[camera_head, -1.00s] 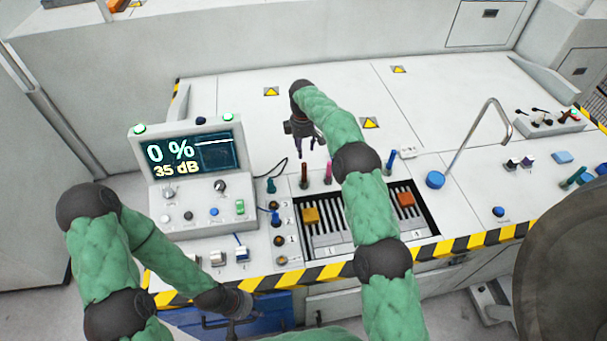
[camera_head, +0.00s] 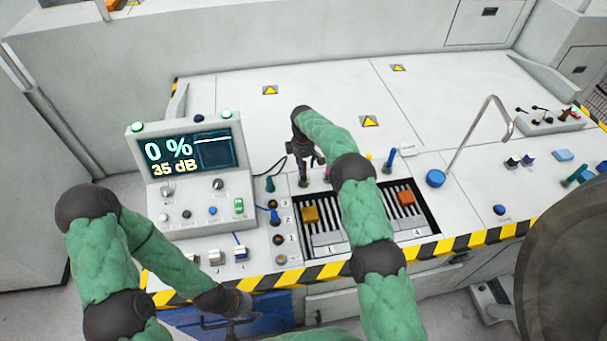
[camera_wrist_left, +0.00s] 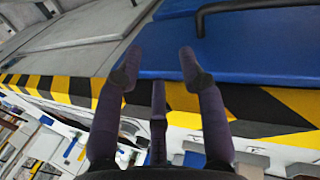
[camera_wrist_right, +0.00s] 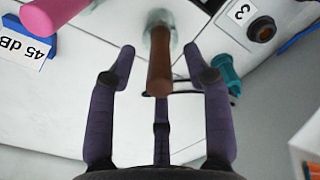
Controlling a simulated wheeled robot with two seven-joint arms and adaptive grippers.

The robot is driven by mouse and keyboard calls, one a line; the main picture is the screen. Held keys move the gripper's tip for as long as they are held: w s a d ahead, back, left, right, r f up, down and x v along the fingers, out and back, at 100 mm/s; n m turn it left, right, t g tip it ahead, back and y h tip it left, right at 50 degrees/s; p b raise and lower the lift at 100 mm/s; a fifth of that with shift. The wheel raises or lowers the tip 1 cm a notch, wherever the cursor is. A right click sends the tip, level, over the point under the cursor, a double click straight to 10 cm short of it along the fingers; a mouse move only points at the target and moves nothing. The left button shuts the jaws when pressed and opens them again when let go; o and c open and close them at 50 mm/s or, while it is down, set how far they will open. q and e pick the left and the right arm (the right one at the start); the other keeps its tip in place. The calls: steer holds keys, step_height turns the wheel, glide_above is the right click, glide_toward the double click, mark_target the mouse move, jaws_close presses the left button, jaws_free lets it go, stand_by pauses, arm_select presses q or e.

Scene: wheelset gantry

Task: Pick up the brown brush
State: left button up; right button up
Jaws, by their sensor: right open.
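The brown brush (camera_head: 303,173) stands upright behind the slotted tray; in the right wrist view its brown handle (camera_wrist_right: 159,68) points toward the camera. My right gripper (camera_head: 312,162) is right above and around it. In the right wrist view the gripper (camera_wrist_right: 160,60) is open, with one finger on each side of the handle and gaps visible; I see no grip on it. My left gripper (camera_head: 238,308) is low at the console's front edge; in the left wrist view the gripper (camera_wrist_left: 160,58) has its fingers apart and empty, near a blue panel with a black handle.
A pink handle (camera_wrist_right: 58,12) and a teal handle (camera_wrist_right: 226,72) stand near the brown brush. A blue brush (camera_head: 390,160) is to the right. The display box (camera_head: 185,165) is at the left. A bent metal pipe (camera_head: 475,130) rises at the right. The rear tabletop is clear.

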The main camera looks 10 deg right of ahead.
jaws_close()
steer(key=shift+r, duration=0.1)
